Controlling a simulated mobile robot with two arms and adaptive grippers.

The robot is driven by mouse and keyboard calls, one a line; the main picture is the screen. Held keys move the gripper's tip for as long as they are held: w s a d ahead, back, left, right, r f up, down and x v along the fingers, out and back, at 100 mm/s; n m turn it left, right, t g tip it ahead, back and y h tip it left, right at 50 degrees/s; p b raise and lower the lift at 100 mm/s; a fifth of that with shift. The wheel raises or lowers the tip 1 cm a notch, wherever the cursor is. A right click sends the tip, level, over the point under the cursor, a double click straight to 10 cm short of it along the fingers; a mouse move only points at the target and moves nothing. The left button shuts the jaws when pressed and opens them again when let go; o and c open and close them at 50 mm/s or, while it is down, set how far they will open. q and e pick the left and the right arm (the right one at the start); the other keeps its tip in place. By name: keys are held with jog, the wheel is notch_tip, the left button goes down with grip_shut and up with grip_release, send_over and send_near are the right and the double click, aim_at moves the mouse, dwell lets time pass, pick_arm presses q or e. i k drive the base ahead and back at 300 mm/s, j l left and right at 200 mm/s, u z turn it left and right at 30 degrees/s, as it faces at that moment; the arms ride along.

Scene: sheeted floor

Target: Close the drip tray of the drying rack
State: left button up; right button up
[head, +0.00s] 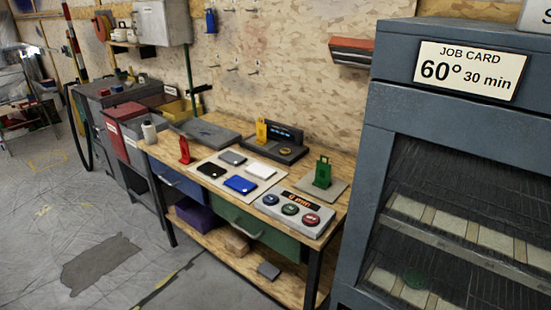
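A tall blue-grey cabinet (361,182), which looks like the drying rack, fills the right side of the head view. The cabinet's lower part is cut off by the picture's bottom edge, and I cannot make out a drip tray. Neither of my grippers is in view.
A wooden workbench (340,199) stands left of the cabinet, with a button panel (293,212), coloured cards and small stands on it. It has a green drawer (257,229) and a lower shelf. The sheeted floor (45,220) at left is mostly free.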

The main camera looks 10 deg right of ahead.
aim_at(218, 138)
jog(key=i+j+z, duration=0.4)
jog(key=i+j, duration=0.35)
jog(key=i, duration=0.15)
